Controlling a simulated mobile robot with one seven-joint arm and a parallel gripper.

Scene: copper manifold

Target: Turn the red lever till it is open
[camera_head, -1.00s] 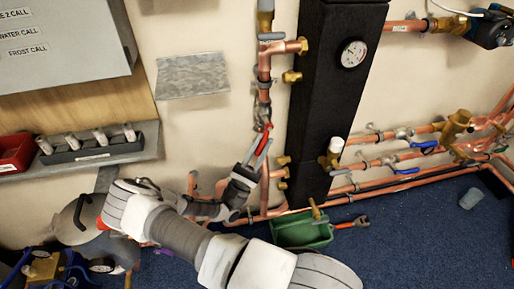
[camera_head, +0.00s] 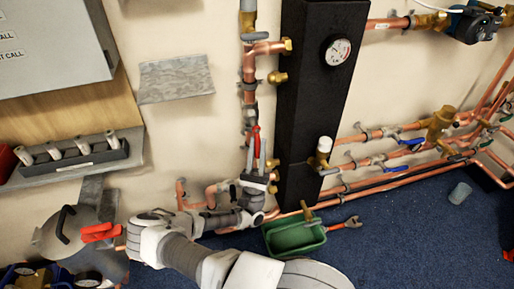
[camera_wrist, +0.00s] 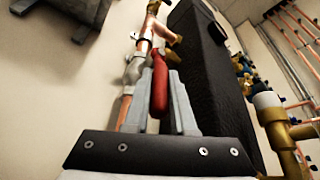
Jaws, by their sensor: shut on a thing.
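The red lever (camera_head: 253,143) is on the vertical copper pipe (camera_head: 249,95) left of the black column. It hangs down, nearly in line with the pipe. My gripper (camera_head: 260,162) is at the lever's lower part, with its fingers pointing up. In the wrist view the red lever (camera_wrist: 159,88) stands between the two grey fingers of my gripper (camera_wrist: 163,100), which is shut on it.
The black column (camera_head: 318,100) with a round gauge (camera_head: 338,51) stands close to the right of my gripper. A green tray (camera_head: 293,237) is on the blue floor below. Copper pipes with blue levers (camera_head: 411,143) run to the right. A grey shelf (camera_head: 75,163) is at left.

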